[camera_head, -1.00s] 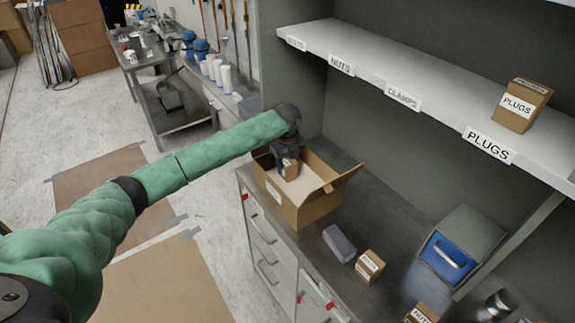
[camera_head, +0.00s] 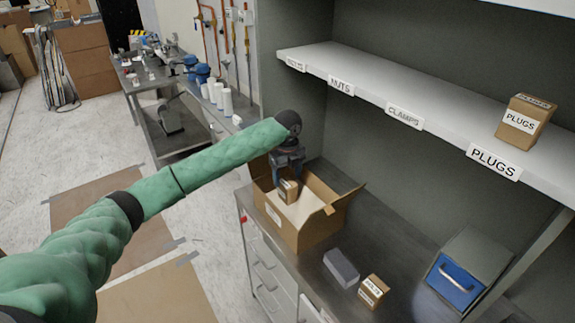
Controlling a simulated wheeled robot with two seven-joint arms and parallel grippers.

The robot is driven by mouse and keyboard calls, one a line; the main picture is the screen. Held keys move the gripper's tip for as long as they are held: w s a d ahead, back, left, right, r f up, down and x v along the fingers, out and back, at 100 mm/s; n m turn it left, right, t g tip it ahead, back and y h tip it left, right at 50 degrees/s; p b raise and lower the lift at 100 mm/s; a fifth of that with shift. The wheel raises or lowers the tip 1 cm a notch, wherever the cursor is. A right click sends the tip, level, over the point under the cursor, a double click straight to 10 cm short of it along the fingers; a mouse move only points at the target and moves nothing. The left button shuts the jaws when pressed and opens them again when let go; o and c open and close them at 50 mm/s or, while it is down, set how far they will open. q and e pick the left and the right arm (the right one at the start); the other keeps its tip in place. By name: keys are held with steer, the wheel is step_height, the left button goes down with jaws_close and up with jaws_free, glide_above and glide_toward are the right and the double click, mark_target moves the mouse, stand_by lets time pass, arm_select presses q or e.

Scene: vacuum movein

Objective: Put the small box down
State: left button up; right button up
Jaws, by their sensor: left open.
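The small cardboard box (camera_head: 288,191) is inside the open carton (camera_head: 303,236) on the grey worktop. My left arm reaches in from the left, and its gripper (camera_head: 287,174) points down over the carton. The gripper is open, with its dark fingers at the top of the small box. The lower part of the small box is near the carton's inner floor, but I cannot tell exactly how it rests. My right gripper is not in view.
A grey block (camera_head: 341,267), another small box (camera_head: 373,291) and a blue-fronted bin (camera_head: 456,280) stand on the worktop right of the carton. Above is a labelled white shelf (camera_head: 440,120) with a PLUGS box (camera_head: 524,121). The carton's right flap (camera_head: 345,198) sticks outward.

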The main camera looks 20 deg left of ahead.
mark_target(287, 183)
arm_select(q)
step_height(287, 183, up, 6)
steer(key=shift+f+b, duration=0.15)
steer(key=shift+b, duration=0.9)
steer(key=shift+r, duration=0.75)
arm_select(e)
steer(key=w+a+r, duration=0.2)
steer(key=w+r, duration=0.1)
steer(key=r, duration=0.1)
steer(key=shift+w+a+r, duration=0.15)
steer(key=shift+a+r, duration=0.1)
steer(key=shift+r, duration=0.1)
